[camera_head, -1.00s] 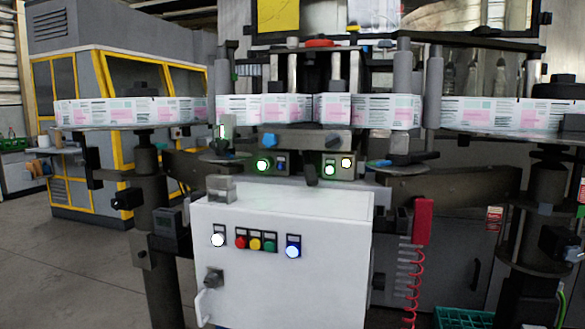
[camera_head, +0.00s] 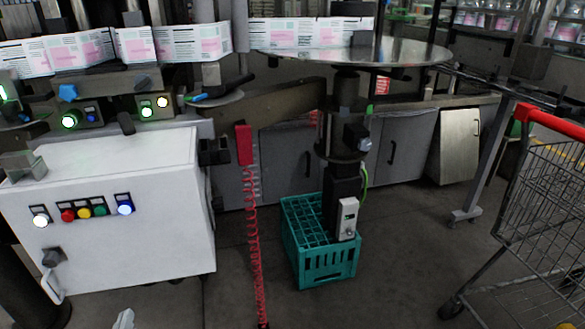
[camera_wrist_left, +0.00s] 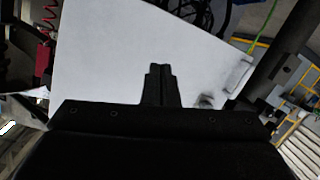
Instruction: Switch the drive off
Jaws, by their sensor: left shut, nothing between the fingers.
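The white control cabinet (camera_head: 120,215) stands at the left in the head view. Its front has a lit white button (camera_head: 40,216), a row of red, yellow and green buttons (camera_head: 84,211), a lit blue button (camera_head: 124,205) and a dark rotary switch (camera_head: 53,257) above a handle. A small grey box (camera_head: 347,219) sits low on the reel-table post. My left gripper (camera_wrist_left: 163,70) is shut and empty in the left wrist view, in front of the white cabinet face (camera_wrist_left: 110,60); a small knob (camera_wrist_left: 207,101) is right of it. My right gripper is not in view.
A green crate (camera_head: 300,240) stands on the floor by the post. A red coiled cord (camera_head: 254,240) hangs right of the cabinet. A shopping trolley (camera_head: 545,200) is at the right. Bare floor lies between crate and trolley.

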